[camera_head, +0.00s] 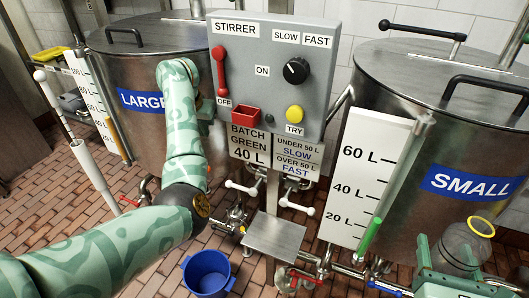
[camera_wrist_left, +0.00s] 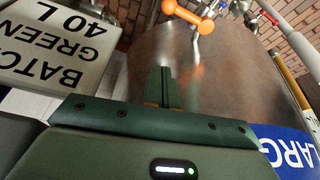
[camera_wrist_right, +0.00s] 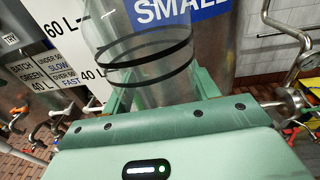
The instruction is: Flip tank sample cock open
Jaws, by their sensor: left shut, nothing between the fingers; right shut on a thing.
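An orange two-knobbed handle (camera_wrist_left: 190,14) shows at the top of the left wrist view, in front of the LARGE tank's metal wall (camera_wrist_left: 235,70); I take it for the sample cock. Its faint orange reflection lies on the wall. My left gripper (camera_wrist_left: 164,88) is shut and empty, its fingers pointing toward the tank and apart from the handle. In the head view my forearm hides it. My right gripper is shut on a clear jar (camera_head: 462,246) with a yellow rim, in front of the SMALL tank (camera_head: 440,120). The jar also fills the middle of the right wrist view (camera_wrist_right: 150,60).
The grey stirrer box (camera_head: 270,65) stands between the tanks, with the BATCH GREEN 40 L sign (camera_head: 250,145) below it. White-handled valves and pipes (camera_head: 297,207) run low. A blue bucket (camera_head: 207,273) is on the brick floor. A gauge board (camera_head: 365,170) stands beside the SMALL tank.

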